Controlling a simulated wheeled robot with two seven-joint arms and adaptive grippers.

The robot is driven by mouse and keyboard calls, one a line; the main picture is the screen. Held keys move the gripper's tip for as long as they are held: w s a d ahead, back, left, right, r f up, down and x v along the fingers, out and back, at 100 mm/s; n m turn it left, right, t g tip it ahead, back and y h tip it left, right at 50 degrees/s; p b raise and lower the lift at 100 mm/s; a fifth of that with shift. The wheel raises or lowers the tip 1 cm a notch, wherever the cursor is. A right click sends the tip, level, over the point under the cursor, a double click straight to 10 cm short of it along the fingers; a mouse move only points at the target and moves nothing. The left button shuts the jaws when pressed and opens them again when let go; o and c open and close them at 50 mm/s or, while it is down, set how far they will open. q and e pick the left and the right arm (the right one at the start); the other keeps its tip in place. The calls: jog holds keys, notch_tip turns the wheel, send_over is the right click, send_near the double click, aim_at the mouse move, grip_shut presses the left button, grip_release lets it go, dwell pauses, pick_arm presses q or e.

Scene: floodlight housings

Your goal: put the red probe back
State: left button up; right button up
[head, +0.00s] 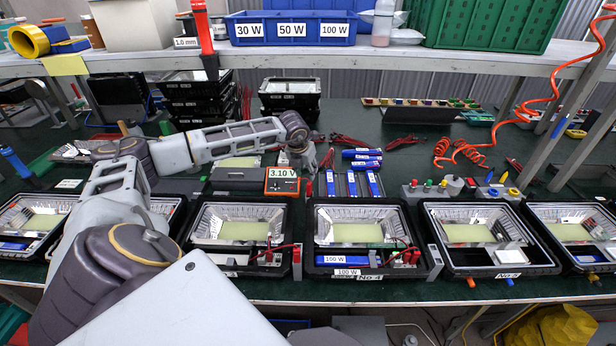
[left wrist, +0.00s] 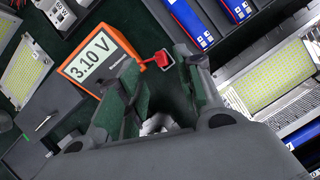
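The orange meter (head: 282,184) reading 3.10 V stands on the green bench behind the row of floodlight housings. It also shows in the left wrist view (left wrist: 98,64). A red piece that looks like the probe (left wrist: 160,58) is just right of the meter, at a small grey holder; whether it is seated there I cannot tell. In the head view a small red part shows beside the meter (head: 309,189). My left gripper (head: 309,168) is above this spot, pointing down. Its fingers (left wrist: 163,75) are apart with nothing between them, and the red piece lies beyond the tips. My right gripper is out of view.
Blue-labelled driver boxes (head: 362,182) lie right of the meter. Open floodlight housings (head: 359,272) line the front edge, some with red clips and leads. Black housings (head: 290,100) are stacked behind my arm. A red coiled hose (head: 458,152) hangs at the right.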

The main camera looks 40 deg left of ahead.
pick_arm(q)
jog(key=shift+v, duration=2.25)
